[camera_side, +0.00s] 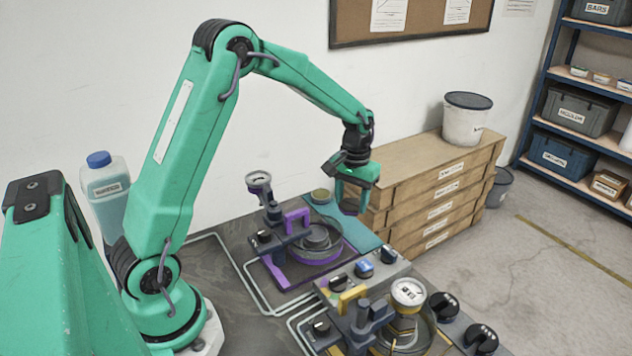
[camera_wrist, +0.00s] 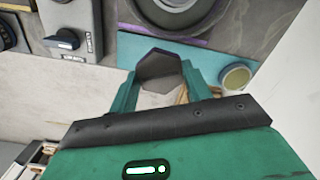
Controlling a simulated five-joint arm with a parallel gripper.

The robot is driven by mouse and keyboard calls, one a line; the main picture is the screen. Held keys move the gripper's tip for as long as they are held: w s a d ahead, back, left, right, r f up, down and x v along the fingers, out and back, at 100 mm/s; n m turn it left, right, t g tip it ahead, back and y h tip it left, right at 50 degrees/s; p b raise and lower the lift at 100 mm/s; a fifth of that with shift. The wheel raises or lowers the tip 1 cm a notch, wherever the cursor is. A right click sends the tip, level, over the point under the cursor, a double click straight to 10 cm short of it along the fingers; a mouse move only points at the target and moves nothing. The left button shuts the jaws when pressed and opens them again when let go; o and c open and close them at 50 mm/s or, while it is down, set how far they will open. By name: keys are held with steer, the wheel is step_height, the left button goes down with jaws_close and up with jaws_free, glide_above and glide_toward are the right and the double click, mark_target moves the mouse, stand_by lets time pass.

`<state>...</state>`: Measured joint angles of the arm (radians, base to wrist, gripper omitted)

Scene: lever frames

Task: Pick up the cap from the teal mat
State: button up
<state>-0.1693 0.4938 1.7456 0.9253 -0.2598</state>
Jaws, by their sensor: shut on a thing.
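The cap (camera_wrist: 160,65) is a dark, angular piece between the two teal fingers of my gripper (camera_wrist: 160,76) in the wrist view. In the side view my gripper (camera_side: 351,203) points down and is shut on the cap (camera_side: 350,209), whose dark body shows a purple edge. The cap hangs above the level of the work surface, near the wooden drawers. The teal mat (camera_side: 357,238) lies below and behind it, beside the purple-framed fixture. The mat also shows in the wrist view (camera_wrist: 205,65). The fingers hide part of the cap.
A small round olive pot (camera_side: 321,196) stands at the mat's far end. A purple-framed fixture (camera_side: 305,245) with a dark round vessel and gauge stands left of the mat. A yellow fixture (camera_side: 380,320) and a switch box (camera_side: 362,272) are nearer. Wooden drawers (camera_side: 440,185) stand to the right.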

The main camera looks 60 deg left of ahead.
steer(key=s+d+r, duration=0.1)
steer(key=d+r, duration=0.2)
steer(key=d, duration=0.2)
steer(key=shift+s, duration=0.15)
steer(key=shift+r, duration=0.1)
stand_by(0.4)
